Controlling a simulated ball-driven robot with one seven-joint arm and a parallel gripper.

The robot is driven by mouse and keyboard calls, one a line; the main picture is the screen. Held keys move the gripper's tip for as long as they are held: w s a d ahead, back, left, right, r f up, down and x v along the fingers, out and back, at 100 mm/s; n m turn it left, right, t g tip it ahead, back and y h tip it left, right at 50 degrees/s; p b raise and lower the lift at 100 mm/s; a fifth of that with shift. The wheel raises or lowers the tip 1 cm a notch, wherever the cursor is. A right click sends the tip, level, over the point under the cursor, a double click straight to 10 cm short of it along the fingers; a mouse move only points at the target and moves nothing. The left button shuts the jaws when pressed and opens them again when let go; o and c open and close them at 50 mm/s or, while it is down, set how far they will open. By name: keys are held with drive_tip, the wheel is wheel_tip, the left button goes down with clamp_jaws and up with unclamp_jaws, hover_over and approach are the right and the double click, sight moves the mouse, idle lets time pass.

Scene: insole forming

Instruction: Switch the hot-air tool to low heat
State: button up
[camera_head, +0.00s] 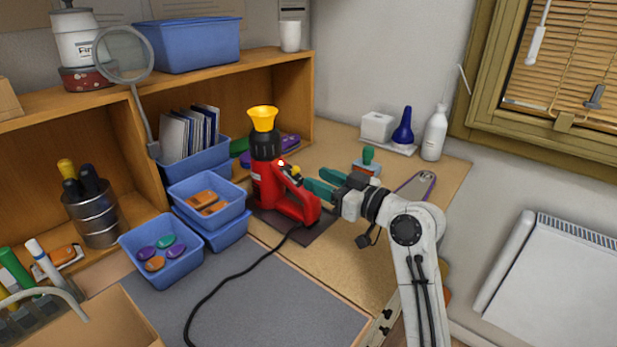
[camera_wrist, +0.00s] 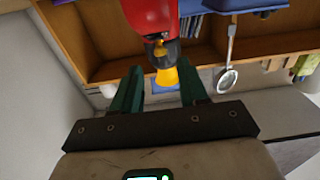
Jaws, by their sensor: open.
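The hot-air tool (camera_head: 267,183) stands upright on a dark pad, with a red body, a black collar and a yellow flared nozzle on top. A small yellow switch (camera_head: 296,170) and a lit orange spot show on its side near the handle; the setting is too small to read. My gripper (camera_head: 314,183) is open and empty, its teal fingers just right of the tool's handle, apparently apart from it. In the wrist view, the tool (camera_wrist: 150,14) appears upside down, beyond and between the fingers of my gripper (camera_wrist: 160,88).
A black cord (camera_head: 228,277) runs from the tool across the grey mat. Blue bins (camera_head: 163,259) stand close on the left, before the wooden shelf (camera_head: 290,58). A green-handled stamp (camera_head: 368,160) stands behind my gripper. The grey mat (camera_head: 290,300) is otherwise mostly clear.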

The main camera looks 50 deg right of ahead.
drive_tip(key=s, duration=0.5)
drive_tip(key=shift+s+b, duration=0.3)
drive_tip(key=shift+b, duration=0.05)
